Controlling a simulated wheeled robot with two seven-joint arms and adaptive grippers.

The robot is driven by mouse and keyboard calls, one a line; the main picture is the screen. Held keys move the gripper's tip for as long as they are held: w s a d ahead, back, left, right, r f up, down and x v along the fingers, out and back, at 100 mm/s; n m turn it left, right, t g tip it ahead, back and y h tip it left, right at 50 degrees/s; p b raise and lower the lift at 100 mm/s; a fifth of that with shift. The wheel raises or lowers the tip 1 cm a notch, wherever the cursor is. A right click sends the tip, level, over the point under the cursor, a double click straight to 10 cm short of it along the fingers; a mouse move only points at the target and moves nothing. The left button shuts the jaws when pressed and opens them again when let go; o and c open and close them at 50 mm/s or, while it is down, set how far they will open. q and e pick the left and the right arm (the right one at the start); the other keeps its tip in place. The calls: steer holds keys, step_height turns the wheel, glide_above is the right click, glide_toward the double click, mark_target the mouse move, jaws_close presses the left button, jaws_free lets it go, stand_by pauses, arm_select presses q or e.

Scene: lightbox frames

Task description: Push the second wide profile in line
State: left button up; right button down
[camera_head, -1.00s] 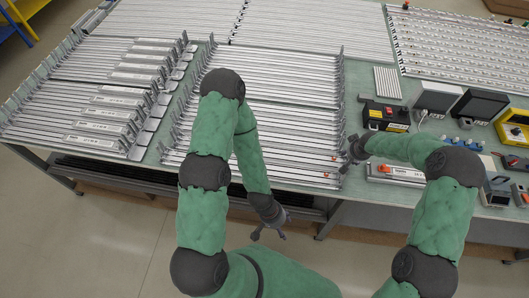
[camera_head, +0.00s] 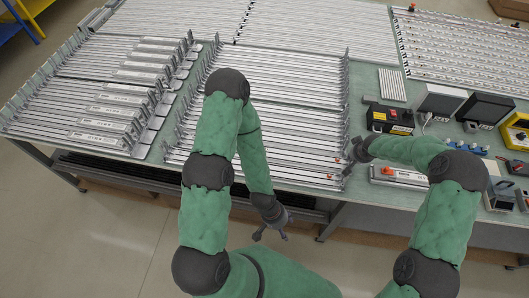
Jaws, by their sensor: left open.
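Long silvery profiles (camera_head: 290,97) lie side by side in the middle rack on the table, between upright end stops. I cannot tell which of them is the second wide profile. My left gripper (camera_head: 271,232) is open and empty, hanging in front of the table's front edge, apart from the profiles. My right gripper (camera_head: 350,163) is at the right ends of the front profiles, near small orange-red parts. Its fingers are small and dark, so I cannot tell whether they touch a profile or are open. My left arm hides part of the middle rack.
A left rack holds labelled profiles (camera_head: 105,111). More profiles (camera_head: 320,25) lie at the back. On the right stand a black-and-yellow box (camera_head: 390,119), dark-screened devices (camera_head: 484,107) and an orange-buttoned box (camera_head: 402,177). The floor in front is clear.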

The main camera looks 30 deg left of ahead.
steer(key=shift+s+a+b, duration=0.25)
steer(key=shift+a+b, duration=0.5)
steer(key=shift+b, duration=0.1)
steer(key=shift+s+a+b, duration=0.25)
steer(key=shift+a+b, duration=0.45)
steer(key=shift+b, duration=0.1)
stand_by(0.3)
stand_by(0.7)
steer(key=c, duration=1)
jaws_free()
steer(key=shift+c, duration=0.2)
steer(key=shift+r, duration=0.3)
steer(key=v, duration=1.1)
steer(key=shift+s, duration=0.25)
